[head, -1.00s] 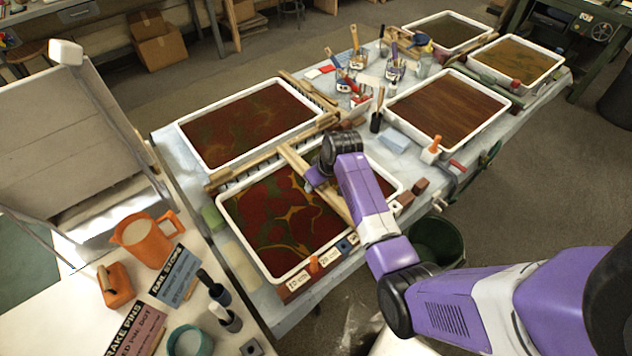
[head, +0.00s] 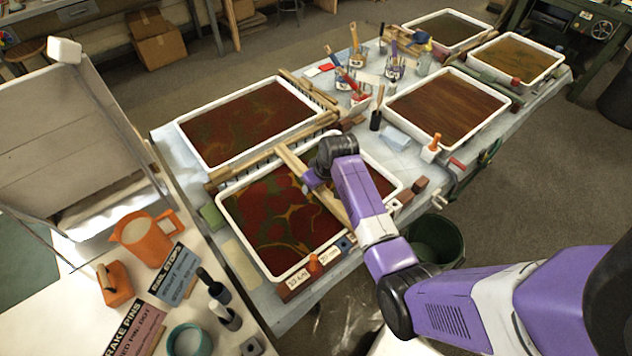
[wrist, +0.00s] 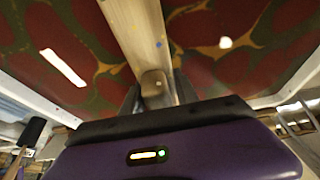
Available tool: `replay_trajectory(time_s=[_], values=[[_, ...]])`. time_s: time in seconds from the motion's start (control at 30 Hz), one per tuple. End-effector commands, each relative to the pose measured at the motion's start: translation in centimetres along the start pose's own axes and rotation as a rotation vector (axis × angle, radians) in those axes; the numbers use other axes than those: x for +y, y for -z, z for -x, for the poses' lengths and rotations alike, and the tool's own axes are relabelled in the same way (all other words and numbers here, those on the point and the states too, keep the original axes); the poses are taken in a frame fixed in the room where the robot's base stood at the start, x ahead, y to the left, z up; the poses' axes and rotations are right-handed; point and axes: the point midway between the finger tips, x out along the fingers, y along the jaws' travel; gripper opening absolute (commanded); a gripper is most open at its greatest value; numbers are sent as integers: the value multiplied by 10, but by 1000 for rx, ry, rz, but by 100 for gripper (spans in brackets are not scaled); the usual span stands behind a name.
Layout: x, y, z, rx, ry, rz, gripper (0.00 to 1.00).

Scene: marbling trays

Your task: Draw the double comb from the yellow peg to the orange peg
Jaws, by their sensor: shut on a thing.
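The double comb (head: 292,161) is a pale wooden bar lying across the near tray (head: 262,262) of red, green and ochre marbled liquid. My gripper (head: 314,181) is over the middle of this tray, shut on the comb's small wooden grip. In the wrist view the comb (wrist: 139,30) runs away from my gripper (wrist: 152,92), with a blue dot on it. The comb's teeth are hidden. I cannot make out a yellow peg; my arm covers part of the tray's right side.
A second red tray (head: 252,163) lies behind, with wooden rakes between the two. A blue peg block (head: 345,245) sits on the front edge near label cards. Jars of brushes (head: 357,58) stand mid-table. An orange jug (head: 143,240) is on the left bench.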

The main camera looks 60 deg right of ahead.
Motion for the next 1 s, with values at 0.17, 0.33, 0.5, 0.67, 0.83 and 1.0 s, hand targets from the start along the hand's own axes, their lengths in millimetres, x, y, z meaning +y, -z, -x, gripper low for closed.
replay_trajectory(time_s=[0.17, 0.33, 0.5, 0.67, 0.83, 1.0], values=[[-15, -4, -2, -10, 6, 4, 4], [-26, -5, -2, -10, 6, 4, 4], [-37, -6, -2, -12, 7, 4, 4], [-48, -7, -3, -14, 7, 5, 4], [-56, -8, -4, -14, 7, 5, 0], [-58, -8, -4, -14, 7, 4, 0]])
